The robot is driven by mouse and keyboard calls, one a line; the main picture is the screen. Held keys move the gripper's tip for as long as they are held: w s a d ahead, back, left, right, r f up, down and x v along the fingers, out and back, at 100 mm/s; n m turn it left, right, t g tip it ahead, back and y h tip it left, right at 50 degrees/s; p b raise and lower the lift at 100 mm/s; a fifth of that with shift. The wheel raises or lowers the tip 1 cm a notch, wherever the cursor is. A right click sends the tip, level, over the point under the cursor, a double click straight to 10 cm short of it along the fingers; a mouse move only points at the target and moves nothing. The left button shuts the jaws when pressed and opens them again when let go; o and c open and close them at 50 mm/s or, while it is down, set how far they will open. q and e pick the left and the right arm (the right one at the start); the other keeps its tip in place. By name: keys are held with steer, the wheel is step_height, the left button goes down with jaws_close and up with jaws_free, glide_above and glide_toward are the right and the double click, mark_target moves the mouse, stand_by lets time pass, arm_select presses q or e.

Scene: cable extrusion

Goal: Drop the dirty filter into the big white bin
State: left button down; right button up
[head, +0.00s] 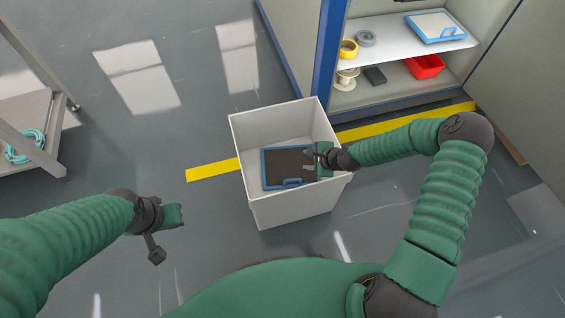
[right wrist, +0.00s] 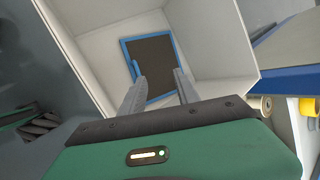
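The big white bin (head: 285,205) stands on the floor in the middle of the head view, its top open. The dirty filter (head: 285,165), a dark panel in a blue frame with a blue handle, is inside the bin. In the right wrist view the filter (right wrist: 150,60) appears on the bin's floor, beyond my fingertips. My right gripper (head: 308,160) is over the bin's right side; in its wrist view the two fingers (right wrist: 160,76) are apart with nothing between them. My left gripper (head: 180,215) is left of the bin; its fingers cannot be made out.
A blue-edged cabinet behind the bin holds a blue-framed white filter (head: 437,27), tape rolls (head: 348,49), a spool (head: 346,79) and a red tray (head: 425,67). A metal cart (head: 35,130) with a teal cable (head: 24,147) stands left. Floor between is clear.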

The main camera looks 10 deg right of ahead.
steer(key=p+v, duration=0.5)
steer(key=v, duration=1)
steer(key=shift+d+r+p, duration=0.2)
steer(key=shift+p, duration=0.1)
steer(key=shift+s, duration=0.1)
